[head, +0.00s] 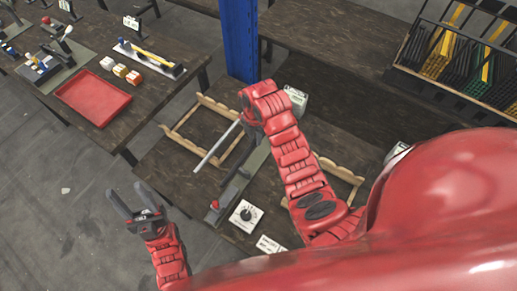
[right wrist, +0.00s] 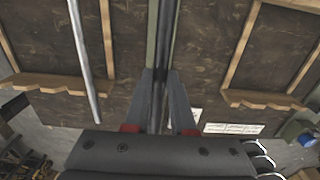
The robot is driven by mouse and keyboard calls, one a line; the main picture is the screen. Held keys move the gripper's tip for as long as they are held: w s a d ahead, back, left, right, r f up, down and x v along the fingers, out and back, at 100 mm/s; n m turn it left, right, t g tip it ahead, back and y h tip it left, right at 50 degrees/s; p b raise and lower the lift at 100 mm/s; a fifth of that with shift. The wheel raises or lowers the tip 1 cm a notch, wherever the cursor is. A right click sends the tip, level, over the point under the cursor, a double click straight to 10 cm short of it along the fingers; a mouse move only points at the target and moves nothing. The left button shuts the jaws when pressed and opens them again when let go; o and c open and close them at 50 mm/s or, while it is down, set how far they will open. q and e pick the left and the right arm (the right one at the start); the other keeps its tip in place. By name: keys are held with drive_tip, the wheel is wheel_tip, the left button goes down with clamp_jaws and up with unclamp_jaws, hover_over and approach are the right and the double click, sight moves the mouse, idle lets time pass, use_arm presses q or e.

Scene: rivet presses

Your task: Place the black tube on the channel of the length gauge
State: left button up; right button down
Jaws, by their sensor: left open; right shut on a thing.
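My right gripper (right wrist: 161,78) is shut on the black tube (right wrist: 166,45), which runs away between its fingers in the right wrist view. The length gauge shows as a grey-green strip (right wrist: 152,38) right alongside the tube; whether the tube touches its channel I cannot tell. In the head view the gauge (head: 257,158) lies on the dark table below my right arm, with a red knob at its near end. My right gripper's fingers are mostly hidden there by my wrist. My left gripper (head: 127,192) is open and empty, over the floor left of the table.
A grey tube (head: 217,147) lies across a wooden rack (head: 181,136) left of the gauge. Another wooden rack (head: 350,178) stands to the right. A dial box (head: 245,215) sits at the near edge. A red tray (head: 93,97) is on the left table. A blue post (head: 239,40) rises behind.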

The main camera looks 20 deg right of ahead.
wheel_tip(320, 180, down, 8)
drive_tip(key=b, duration=0.5)
drive_tip(key=shift+r, duration=0.2)
drive_tip(key=shift+f+p, duration=0.55)
drive_tip(key=shift+f, duration=0.5)
drive_tip(key=c, duration=0.8)
unclamp_jaws()
drive_tip(key=shift+o, duration=0.2)
